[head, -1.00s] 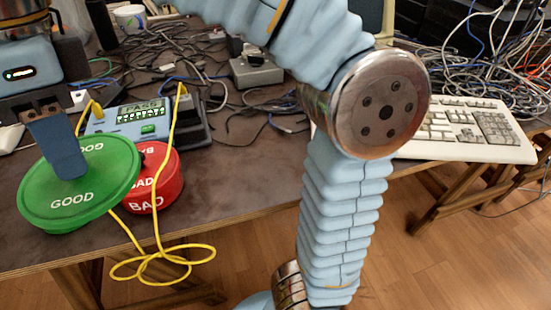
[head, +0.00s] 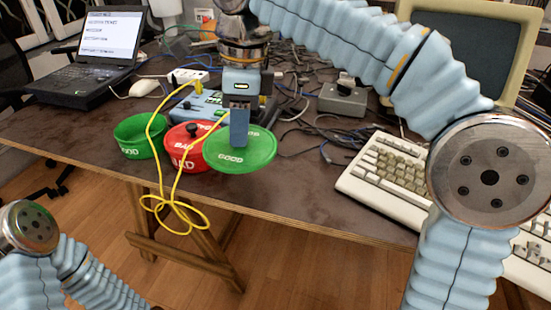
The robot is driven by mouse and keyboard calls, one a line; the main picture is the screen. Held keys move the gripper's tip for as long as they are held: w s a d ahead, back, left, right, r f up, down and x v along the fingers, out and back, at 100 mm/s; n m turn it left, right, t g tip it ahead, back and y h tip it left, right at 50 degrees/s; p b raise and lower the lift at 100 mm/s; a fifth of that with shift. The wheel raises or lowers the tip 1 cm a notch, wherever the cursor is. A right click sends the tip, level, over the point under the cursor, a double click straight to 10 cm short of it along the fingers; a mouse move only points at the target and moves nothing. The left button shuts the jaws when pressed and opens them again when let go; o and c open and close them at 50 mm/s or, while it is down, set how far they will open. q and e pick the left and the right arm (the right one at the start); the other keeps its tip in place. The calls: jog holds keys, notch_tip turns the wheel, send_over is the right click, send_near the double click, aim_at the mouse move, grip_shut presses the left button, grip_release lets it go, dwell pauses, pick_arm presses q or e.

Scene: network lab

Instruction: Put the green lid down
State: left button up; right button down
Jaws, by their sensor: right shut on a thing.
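The green lid (head: 258,157), marked GOOD, is a flat disc in the middle of the head view, right of the red container. My right gripper (head: 239,128) is shut on it from above. I cannot tell whether the lid touches the table or hangs just above it. The green container (head: 134,147) stands open on the table at the left. The red container (head: 180,158), marked BAD, stands between it and the lid, with a dark knob on top; the green lid partly overlaps it in the picture. My left gripper is out of view.
A blue tester (head: 190,108) with yellow cables stands behind the containers, and a yellow cable loop (head: 175,222) hangs over the front edge. A keyboard (head: 385,180) lies at right, a laptop (head: 85,95) at far left. Bare table (head: 310,190) lies right of the lid.

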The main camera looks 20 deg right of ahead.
jog(key=w+d+f, duration=0.1)
jog(key=f, duration=0.1)
jog(key=w+d+f, duration=0.1)
jog(key=d+f, duration=0.1)
jog(key=w+d+f+b, duration=0.1)
jog(key=d+f, duration=0.1)
jog(key=shift+d, duration=0.2)
jog(key=f, duration=0.2)
jog(key=f+b, duration=0.1)
jog(key=shift+w+d+f, duration=0.2)
jog(key=shift+w+d, duration=0.05)
jog(key=shift+d, duration=0.1)
jog(key=shift+f, duration=0.25)
jog(key=shift+f, duration=0.15)
jog(key=c, duration=0.9)
grip_release()
jog(key=r+p, duration=0.1)
jog(key=r, duration=0.3)
jog(key=d+r+p, duration=0.1)
jog(key=r, duration=0.3)
jog(key=r+p, duration=0.1)
jog(key=r, duration=0.3)
jog(key=shift+s+d+r, duration=0.1)
jog(key=shift+d, duration=0.05)
